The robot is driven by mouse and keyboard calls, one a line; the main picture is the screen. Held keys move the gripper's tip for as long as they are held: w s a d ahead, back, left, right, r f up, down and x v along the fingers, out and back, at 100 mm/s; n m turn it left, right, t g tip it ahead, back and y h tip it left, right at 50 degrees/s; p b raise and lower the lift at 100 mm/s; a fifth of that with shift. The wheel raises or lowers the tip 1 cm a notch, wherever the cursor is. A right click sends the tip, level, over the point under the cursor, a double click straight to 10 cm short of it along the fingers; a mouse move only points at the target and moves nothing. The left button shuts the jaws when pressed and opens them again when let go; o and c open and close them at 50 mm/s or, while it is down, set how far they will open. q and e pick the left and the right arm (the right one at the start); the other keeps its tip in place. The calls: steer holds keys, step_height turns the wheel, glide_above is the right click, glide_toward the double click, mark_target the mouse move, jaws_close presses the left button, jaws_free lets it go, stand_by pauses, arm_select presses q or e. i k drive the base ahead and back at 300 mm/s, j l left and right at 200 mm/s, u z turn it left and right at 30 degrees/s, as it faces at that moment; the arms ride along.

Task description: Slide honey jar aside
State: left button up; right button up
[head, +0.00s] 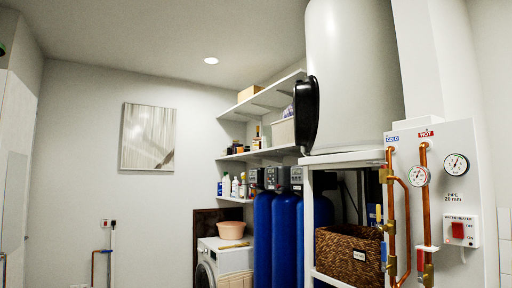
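I cannot make out a honey jar for certain. Several small dark jars (236,148) stand on the middle wall shelf (262,154), beside a taller bottle (257,138) with a pale label. They are too small to tell whether one of them is the honey jar. Neither of my grippers shows in the head view.
Blue filter vessels (284,240) stand below the shelves, left of a rack with a wicker basket (349,256). A large white tank (352,75) sits above the rack. Copper pipes and gauges (419,176) are at right. A washing machine (208,262) carries a pink basin (232,230).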

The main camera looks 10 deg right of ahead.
mark_target(257, 142)
steer(key=i+j+u, duration=0.1)
steer(key=i+u, duration=0.2)
steer(key=i, duration=0.25)
steer(key=i+u, duration=0.35)
steer(key=i, duration=0.25)
steer(key=i+l+u, duration=0.3)
steer(key=i, duration=0.25)
steer(key=i+z, duration=0.1)
steer(key=i, duration=0.55)
steer(key=i+j+z, duration=0.1)
steer(key=i, duration=0.6)
steer(key=i+j+z, duration=0.1)
steer(key=i, duration=0.55)
steer(key=i+z, duration=0.25)
steer(key=i, duration=0.45)
steer(key=i+z, duration=0.25)
steer(key=i, duration=0.45)
steer(key=i+j+z, duration=0.25)
steer(key=i, duration=0.4)
